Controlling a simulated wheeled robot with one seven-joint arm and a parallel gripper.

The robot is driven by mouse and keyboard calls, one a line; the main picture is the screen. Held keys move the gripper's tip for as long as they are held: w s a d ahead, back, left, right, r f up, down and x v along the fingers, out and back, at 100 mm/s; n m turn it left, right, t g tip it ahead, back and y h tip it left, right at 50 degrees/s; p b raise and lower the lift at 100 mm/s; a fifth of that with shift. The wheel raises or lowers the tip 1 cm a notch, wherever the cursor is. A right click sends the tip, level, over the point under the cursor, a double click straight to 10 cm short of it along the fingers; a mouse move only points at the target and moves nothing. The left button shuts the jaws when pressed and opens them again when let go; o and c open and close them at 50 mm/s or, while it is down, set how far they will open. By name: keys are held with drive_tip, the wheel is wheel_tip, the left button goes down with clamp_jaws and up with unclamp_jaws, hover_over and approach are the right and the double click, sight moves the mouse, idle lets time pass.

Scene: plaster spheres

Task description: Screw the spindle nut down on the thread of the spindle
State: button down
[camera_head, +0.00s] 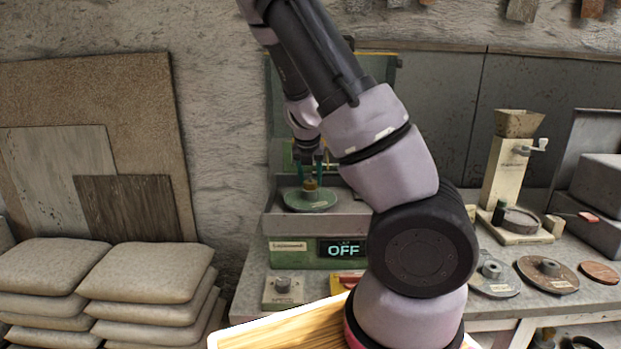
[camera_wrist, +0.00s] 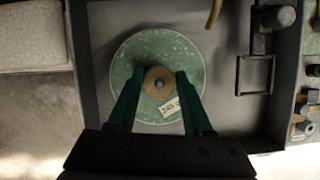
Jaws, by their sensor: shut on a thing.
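The spindle nut (camera_wrist: 152,76) is a round brass-coloured piece at the middle of a green speckled disc (camera_wrist: 186,61). The grey tip of the spindle (camera_wrist: 158,84) shows in the nut's centre. My gripper (camera_wrist: 157,82) points down from above, its two green fingers shut on the nut from left and right. In the head view my gripper (camera_head: 309,168) is upright over the green disc (camera_head: 297,200), with the nut (camera_head: 310,184) small between the fingertips. The thread below the nut is hidden.
The disc sits in a grey basin (camera_head: 342,222) on a green machine whose display (camera_head: 342,248) reads OFF. A curved brown pipe (camera_wrist: 214,13) hangs near the basin's top. Discs (camera_head: 547,274) and a hopper device (camera_head: 507,170) stand at right; sacks (camera_head: 150,268) are stacked at left.

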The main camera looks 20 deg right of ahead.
drive_tip(key=shift+m, duration=0.4)
drive_tip(key=shift+c, duration=1.2)
unclamp_jaws()
drive_tip(key=shift+c, duration=1.4)
